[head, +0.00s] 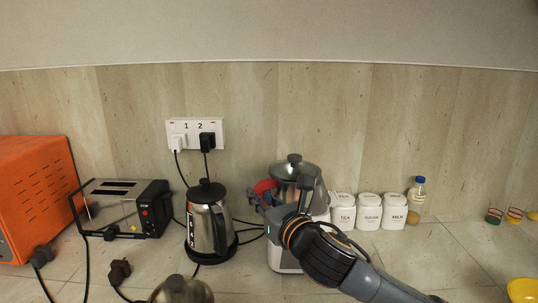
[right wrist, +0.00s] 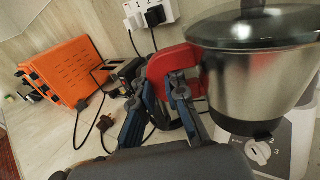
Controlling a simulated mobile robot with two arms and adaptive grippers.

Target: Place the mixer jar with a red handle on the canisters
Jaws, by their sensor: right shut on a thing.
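The steel mixer jar (head: 312,177) with a black lid is upright over the white mixer base (head: 280,262); I cannot tell whether it rests on the base or is just above it. Its red handle (head: 265,187) is on the jar's left and also shows in the right wrist view (right wrist: 172,62). My right gripper (right wrist: 168,100) is shut on this handle; in the head view my arm hides part of the jar and base. The white canisters, marked TEA (head: 343,214), SUGAR (head: 367,213) and MILK (head: 394,213), stand in a row to the right. My left gripper is not in view.
A steel kettle (head: 208,222), a toaster (head: 124,207) and an orange appliance (head: 34,197) stand to the left. A blue-capped bottle (head: 416,198) stands beside the canisters. A metal rounded thing (head: 180,290) is at the front edge. Cables run from the wall socket (head: 186,126).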

